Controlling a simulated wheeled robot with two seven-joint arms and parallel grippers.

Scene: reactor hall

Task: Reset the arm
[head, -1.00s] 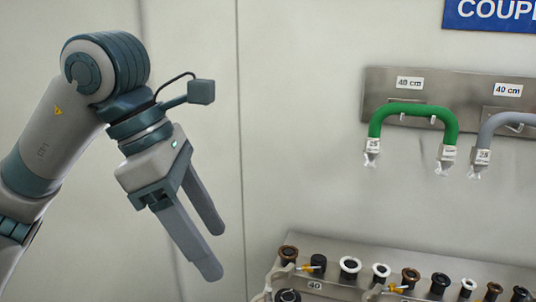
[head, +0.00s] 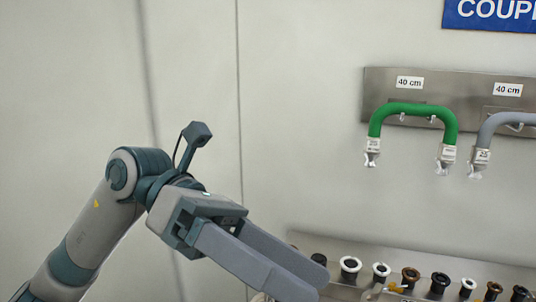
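My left arm comes in from the lower left in the head view. Its gripper (head: 308,282) has two grey fingers that point down and to the right, with a gap between them at the base. It looks open, with nothing seen between the fingers. The fingertips overlap the left end of the fittings rack in the picture; I cannot tell whether they touch it. My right gripper is not in view.
A steel rack (head: 340,240) with several black, white and brown round fittings runs along the lower right. Above it, a wall plate (head: 460,88) holds a green hose (head: 408,108) and a grey hose (head: 490,128). The wall at upper left is bare.

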